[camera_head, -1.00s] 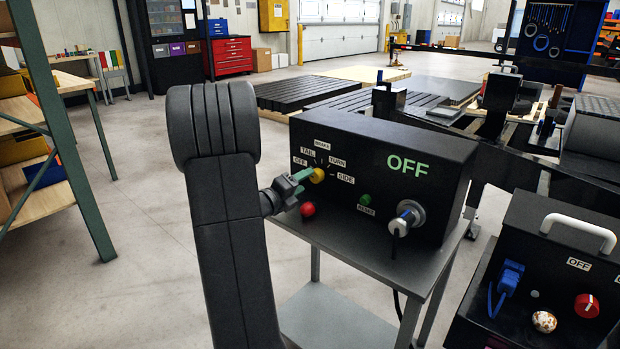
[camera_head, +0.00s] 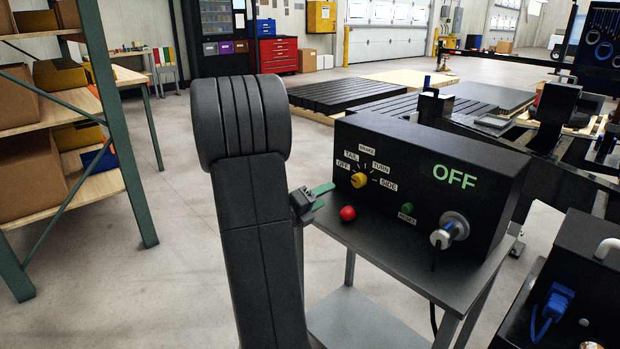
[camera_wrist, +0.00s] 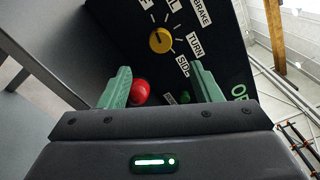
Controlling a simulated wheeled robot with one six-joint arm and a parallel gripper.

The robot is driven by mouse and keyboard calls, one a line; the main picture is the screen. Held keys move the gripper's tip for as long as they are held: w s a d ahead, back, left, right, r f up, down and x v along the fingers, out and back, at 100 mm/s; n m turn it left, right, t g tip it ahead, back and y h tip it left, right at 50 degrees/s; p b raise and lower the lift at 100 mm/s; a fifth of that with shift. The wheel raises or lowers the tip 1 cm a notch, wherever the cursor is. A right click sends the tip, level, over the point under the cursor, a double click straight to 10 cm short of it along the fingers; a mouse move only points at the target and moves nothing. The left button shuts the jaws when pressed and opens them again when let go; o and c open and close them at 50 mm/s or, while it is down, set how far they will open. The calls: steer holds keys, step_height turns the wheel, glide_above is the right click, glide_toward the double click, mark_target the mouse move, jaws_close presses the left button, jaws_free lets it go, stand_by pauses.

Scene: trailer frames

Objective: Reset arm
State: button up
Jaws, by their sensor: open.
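My gripper (camera_head: 318,193) is to the left of the black control box (camera_head: 470,160), apart from it, mostly hidden behind my arm in the head view. In the wrist view my gripper (camera_wrist: 162,85) shows two green fingers spread wide with nothing between them touching. The yellow selector knob (camera_head: 358,180) sits on the box face among the labels OFF, TAIL, BRAKE, TURN and SIDE; it also shows in the wrist view (camera_wrist: 160,40). A red button (camera_head: 348,213) is below it, and it appears beyond the left finger in the wrist view (camera_wrist: 140,91). The box display reads OFF.
The box stands on a grey metal cart (camera_head: 400,255). A green reset button (camera_head: 407,208) and a silver key switch (camera_head: 450,231) are on its face. A shelf with boxes (camera_head: 125,150) stands at the left. A second black box (camera_head: 580,270) is at the right. Bare floor lies between shelf and cart.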

mark_target(355, 181)
steer(key=x, duration=1.3)
steer(key=shift+w+d+b, duration=0.15)
steer(key=shift+d+b, duration=0.05)
steer(key=shift+b, duration=0.2)
steer(key=shift+a, duration=0.1)
